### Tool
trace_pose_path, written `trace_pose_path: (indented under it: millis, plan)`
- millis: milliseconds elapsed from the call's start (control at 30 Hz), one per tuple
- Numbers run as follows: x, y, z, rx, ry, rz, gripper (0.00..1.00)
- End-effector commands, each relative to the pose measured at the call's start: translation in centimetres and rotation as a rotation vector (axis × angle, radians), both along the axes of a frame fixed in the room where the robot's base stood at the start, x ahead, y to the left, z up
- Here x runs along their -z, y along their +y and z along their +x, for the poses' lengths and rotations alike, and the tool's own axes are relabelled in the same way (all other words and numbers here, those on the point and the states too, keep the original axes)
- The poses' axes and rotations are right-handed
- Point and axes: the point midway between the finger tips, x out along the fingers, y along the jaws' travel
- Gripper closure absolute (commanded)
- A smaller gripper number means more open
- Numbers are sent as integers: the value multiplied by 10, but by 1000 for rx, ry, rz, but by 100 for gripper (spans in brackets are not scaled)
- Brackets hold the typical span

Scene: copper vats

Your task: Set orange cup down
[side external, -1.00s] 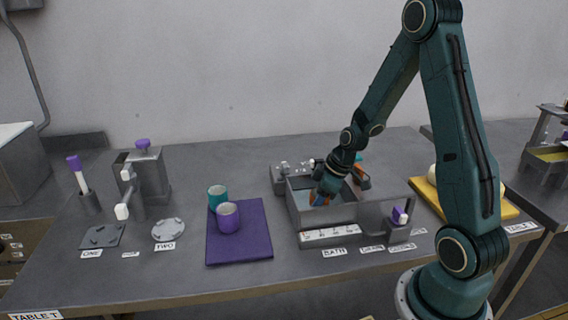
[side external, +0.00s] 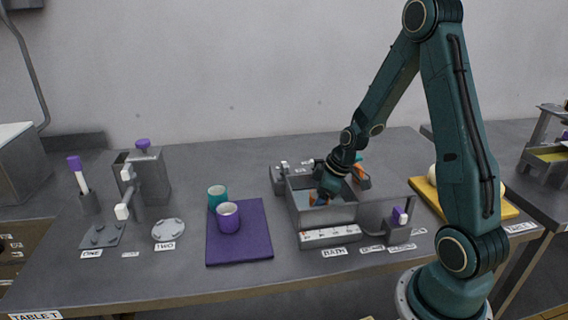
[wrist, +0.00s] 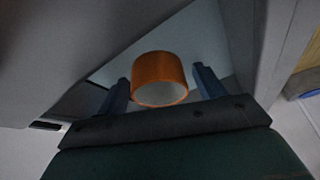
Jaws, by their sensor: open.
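The orange cup (wrist: 159,76) stands inside the grey bath box, between my two fingers in the wrist view. In that view a gap shows on each side of it. My gripper (wrist: 160,88) is open around the cup. In the side view my gripper (side external: 321,200) reaches down into the bath (side external: 328,236), and only a sliver of orange shows there. The front wall and my gripper hide most of the cup.
A teal cup (side external: 217,196) and a purple cup (side external: 229,217) are at the purple mat (side external: 250,248) on the left. A small grey holder with a purple-topped item (side external: 400,216) stands right of the bath. A yellow board (side external: 424,187) lies further right.

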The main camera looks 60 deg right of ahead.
Motion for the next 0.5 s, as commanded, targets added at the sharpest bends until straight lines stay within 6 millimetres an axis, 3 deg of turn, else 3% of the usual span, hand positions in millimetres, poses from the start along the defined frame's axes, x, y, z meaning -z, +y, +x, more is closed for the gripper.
trace_pose_path:
  millis: [500]
  plan:
    - [-47,-9,-17,3,-4,-3,32]
